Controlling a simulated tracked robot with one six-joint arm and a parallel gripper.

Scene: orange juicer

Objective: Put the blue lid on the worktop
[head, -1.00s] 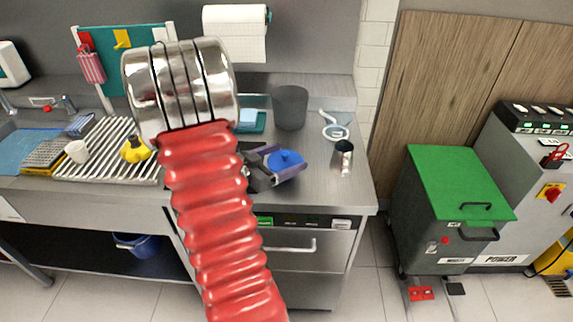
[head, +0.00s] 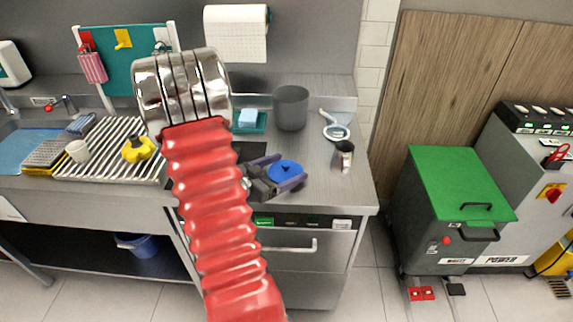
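The blue lid (head: 286,169) is a round disc with a small raised knob, over the steel worktop (head: 325,190) near its front edge. My gripper (head: 283,171) has one finger on the far side of the lid and one on the near side, and appears shut on it. The lid lies low, close to the worktop surface; I cannot tell whether its underside touches. My red ribbed arm hides part of the worktop to the left.
A grey pot (head: 290,107) stands behind the lid. A white-handled strainer (head: 335,128) and a small metal cup (head: 343,155) are to the right. A light-blue sponge (head: 248,117) on a teal tray is behind. A yellow item (head: 138,148) sits on the drainboard. Bare steel lies around the lid.

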